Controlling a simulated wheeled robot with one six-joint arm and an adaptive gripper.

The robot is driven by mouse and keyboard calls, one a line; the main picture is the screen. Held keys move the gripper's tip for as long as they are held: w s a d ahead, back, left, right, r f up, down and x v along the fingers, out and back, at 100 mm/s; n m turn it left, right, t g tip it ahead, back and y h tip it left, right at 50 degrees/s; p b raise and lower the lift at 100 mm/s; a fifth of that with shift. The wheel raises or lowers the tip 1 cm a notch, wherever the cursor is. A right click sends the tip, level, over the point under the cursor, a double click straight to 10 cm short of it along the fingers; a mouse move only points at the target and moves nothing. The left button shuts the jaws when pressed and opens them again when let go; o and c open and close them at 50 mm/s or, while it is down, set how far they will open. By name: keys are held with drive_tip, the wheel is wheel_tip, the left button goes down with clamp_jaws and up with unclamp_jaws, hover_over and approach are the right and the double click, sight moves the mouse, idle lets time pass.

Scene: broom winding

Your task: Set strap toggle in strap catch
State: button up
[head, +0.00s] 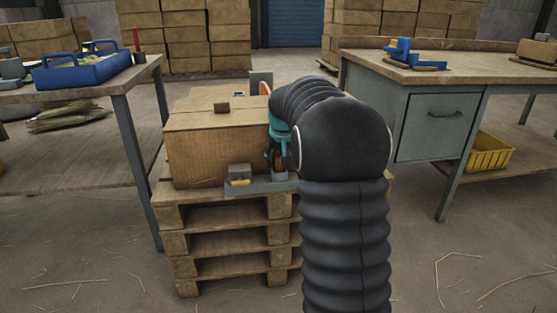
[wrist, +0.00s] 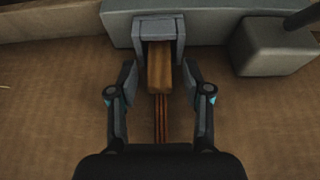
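The strap toggle (wrist: 159,68) is a wooden block at the end of reddish-brown cords (wrist: 160,118) in the wrist view. The strap catch (wrist: 140,27) is a grey square frame on a grey plate, and the toggle's far end is inside or under its opening; the depth is unclear. My gripper (wrist: 159,75) is open, one finger on each side of the toggle, with visible gaps between fingers and wood. In the head view my gripper (head: 279,158) points down at the right edge of a cardboard box, near the catch (head: 280,174); my arm hides part of this area.
A grey block (wrist: 270,48) stands right of the catch. The cardboard box (head: 215,150) rests on a pallet stack (head: 235,240). Workbenches flank it, the left with a blue tray (head: 82,72), the right with a drawer (head: 436,125). Open floor lies in front.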

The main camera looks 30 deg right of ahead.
drive_tip(key=p+v, duration=0.2)
drive_tip(key=v, duration=0.9)
drive_tip(key=s+a+r, duration=0.3)
drive_tip(key=s+a, duration=0.4)
drive_tip(key=s, duration=0.2)
drive_tip(key=s+a+f+n, duration=0.1)
drive_tip(key=s+a+f, duration=0.2)
drive_tip(key=s, duration=0.5)
drive_tip(key=s+a+f+n, duration=0.1)
drive_tip(key=s+a+f, duration=0.3)
drive_tip(key=s, duration=0.4)
drive_tip(key=s+a+f+n+t+y, duration=0.1)
drive_tip(key=s+a+f, duration=0.2)
drive_tip(key=s, duration=0.5)
drive_tip(key=shift+s+a+f, duration=0.15)
drive_tip(key=shift+s+a, duration=0.2)
drive_tip(key=shift+a, duration=0.35)
wheel_tip(320, 180, up, 4)
drive_tip(key=p, duration=0.4)
